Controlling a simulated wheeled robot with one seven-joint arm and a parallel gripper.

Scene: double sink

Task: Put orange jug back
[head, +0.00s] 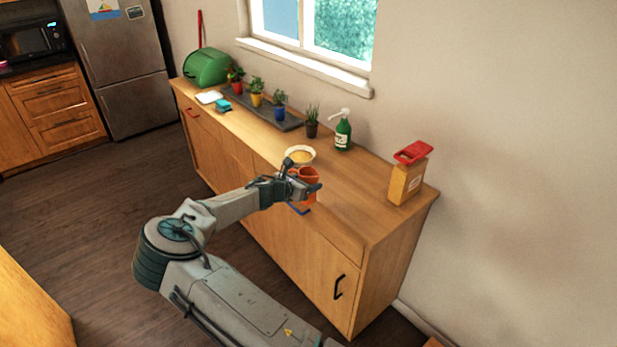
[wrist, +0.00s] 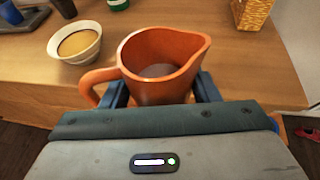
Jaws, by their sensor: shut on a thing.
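The orange jug (wrist: 165,60) is between the blue fingers of my gripper (wrist: 162,92) in the wrist view. The gripper is shut on its body, and the jug is upright with its handle to the left and its spout to the right. Something dark shows inside it. In the head view the jug (head: 305,184) is at my gripper (head: 304,199), by the counter's front edge; I cannot tell if its base touches the counter. A white bowl with yellowish contents (head: 300,154) stands just behind the jug, and it also shows in the wrist view (wrist: 75,42).
The wooden counter (head: 350,200) has free room right of the jug. An orange-yellow box with a red top (head: 407,175) stands at its right end. A green soap bottle (head: 343,132), small potted plants (head: 279,108) and a green bread bin (head: 207,67) line the back.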

